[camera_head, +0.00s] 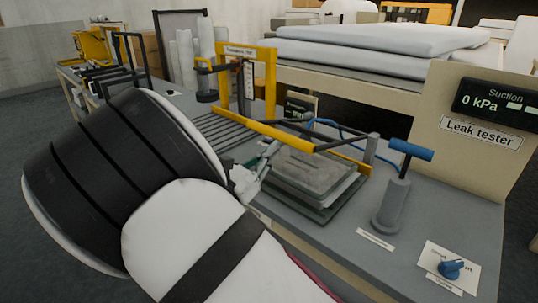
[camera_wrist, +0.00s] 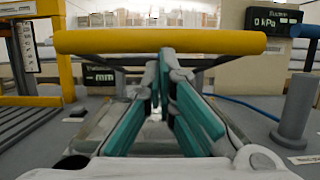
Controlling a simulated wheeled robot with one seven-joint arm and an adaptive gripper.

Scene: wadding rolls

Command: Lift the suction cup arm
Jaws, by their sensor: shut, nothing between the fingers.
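A long yellow bar on black side arms (camera_head: 268,131), which looks like the suction cup arm, lies low over a clear layered plate (camera_head: 312,170) on the grey bench. In the wrist view the yellow bar (camera_wrist: 225,42) spans almost the whole width ahead of me. My gripper (camera_head: 266,156) is near the bar's front side, just below it. In the wrist view my gripper's teal fingers (camera_wrist: 162,68) are shut and empty, with their tips at the bar's lower edge. I cannot tell whether they touch it. Any suction cups are hidden.
A grey pump with a blue handle (camera_head: 397,180) and a blue knob (camera_head: 450,268) stand to the right. The leak tester panel (camera_head: 492,118) reads 0 kPa. A yellow gauge frame (camera_head: 270,80) stands behind left. White wadding (camera_head: 375,45) lies on a bench behind.

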